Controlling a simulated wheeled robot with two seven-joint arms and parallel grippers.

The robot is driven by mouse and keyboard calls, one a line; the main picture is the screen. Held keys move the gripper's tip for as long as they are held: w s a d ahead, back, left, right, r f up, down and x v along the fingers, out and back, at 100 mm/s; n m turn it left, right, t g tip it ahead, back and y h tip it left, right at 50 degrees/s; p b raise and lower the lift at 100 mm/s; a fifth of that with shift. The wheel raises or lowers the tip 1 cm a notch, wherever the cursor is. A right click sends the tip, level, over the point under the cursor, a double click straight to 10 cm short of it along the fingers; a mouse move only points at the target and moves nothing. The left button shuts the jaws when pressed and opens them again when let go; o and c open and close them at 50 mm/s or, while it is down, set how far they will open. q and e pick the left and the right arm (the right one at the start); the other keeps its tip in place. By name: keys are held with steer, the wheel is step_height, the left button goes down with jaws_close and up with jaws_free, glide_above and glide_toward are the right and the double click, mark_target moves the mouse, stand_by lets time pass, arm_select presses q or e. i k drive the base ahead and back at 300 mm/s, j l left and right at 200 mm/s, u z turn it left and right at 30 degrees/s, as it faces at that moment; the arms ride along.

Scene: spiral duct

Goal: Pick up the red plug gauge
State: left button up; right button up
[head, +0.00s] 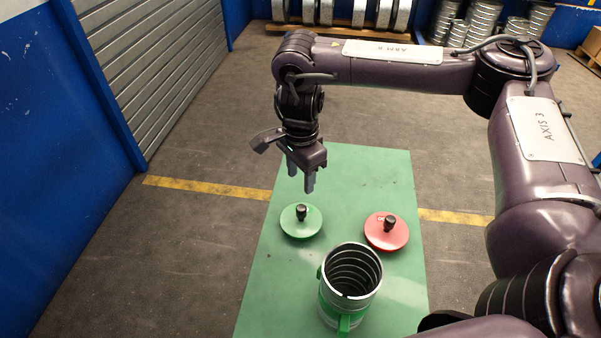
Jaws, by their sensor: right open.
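The red plug gauge (386,233), a red disc with a black knob on top, lies on the right part of the green table (365,175). A green disc gauge (300,222) with a similar black knob lies to its left. My right gripper (300,186) is open and empty. Its fingers point down above the table, over the far side of the green disc and up and left of the red one. My left gripper is not in view.
A spiral duct piece (350,280) with a green collar and handle stands upright at the table's near part. The far part of the table is bare. A blue wall and shutter (150,60) are at the left; duct pieces (490,22) stand at the back.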

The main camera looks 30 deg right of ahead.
mark_target(386, 232)
steer(key=k+j, duration=1.2)
steer(key=j, duration=0.15)
